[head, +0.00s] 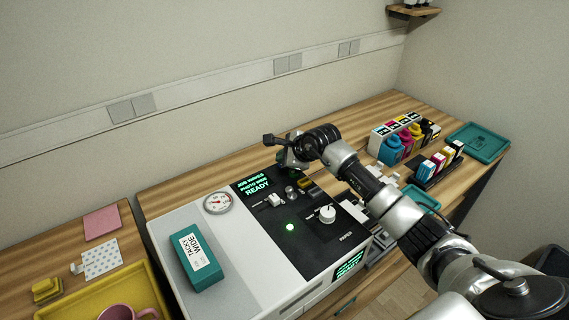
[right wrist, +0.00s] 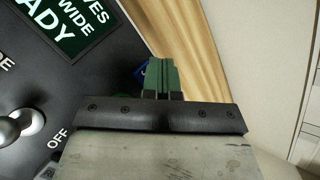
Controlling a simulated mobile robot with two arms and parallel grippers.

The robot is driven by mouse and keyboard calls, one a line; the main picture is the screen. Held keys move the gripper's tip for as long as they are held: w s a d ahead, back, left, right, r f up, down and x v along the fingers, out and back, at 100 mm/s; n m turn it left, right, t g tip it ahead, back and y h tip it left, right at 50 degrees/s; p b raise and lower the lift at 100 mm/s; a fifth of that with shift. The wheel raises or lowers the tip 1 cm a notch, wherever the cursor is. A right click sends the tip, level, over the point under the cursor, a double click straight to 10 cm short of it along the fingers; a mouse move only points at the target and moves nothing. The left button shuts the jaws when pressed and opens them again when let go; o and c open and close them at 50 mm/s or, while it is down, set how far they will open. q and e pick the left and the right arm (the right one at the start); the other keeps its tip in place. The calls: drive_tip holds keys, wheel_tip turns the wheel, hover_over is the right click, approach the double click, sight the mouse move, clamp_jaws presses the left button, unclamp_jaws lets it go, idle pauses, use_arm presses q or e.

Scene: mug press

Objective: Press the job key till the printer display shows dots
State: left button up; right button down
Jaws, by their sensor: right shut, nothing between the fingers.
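The printer (head: 250,258) is a white machine with a black control panel. Its display (head: 257,187) shows green text, with READY in the bottom line and no dots; part of it also shows in the right wrist view (right wrist: 70,22). My right gripper (head: 284,163) is over the far edge of the panel, just right of the display. In the right wrist view its green fingers (right wrist: 160,76) are together and empty. A sliver of a blue key (right wrist: 142,71) shows beside the fingertips, mostly hidden by them. I cannot tell whether they touch it. My left gripper is out of view.
The panel holds a toggle switch (head: 275,200), a yellow key (head: 305,183), a white dial (head: 327,214) and a lit green lamp (head: 290,227). A teal box (head: 195,257) lies on the white lid beside a gauge (head: 217,203). Ink bottles (head: 391,149) stand right of my arm.

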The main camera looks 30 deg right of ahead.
drive_tip(key=shift+r+p, duration=0.45)
drive_tip(key=shift+r, duration=0.35)
drive_tip(key=shift+r+p, duration=1.35)
drive_tip(key=shift+r, duration=1.2)
drive_tip(key=shift+f, duration=0.1)
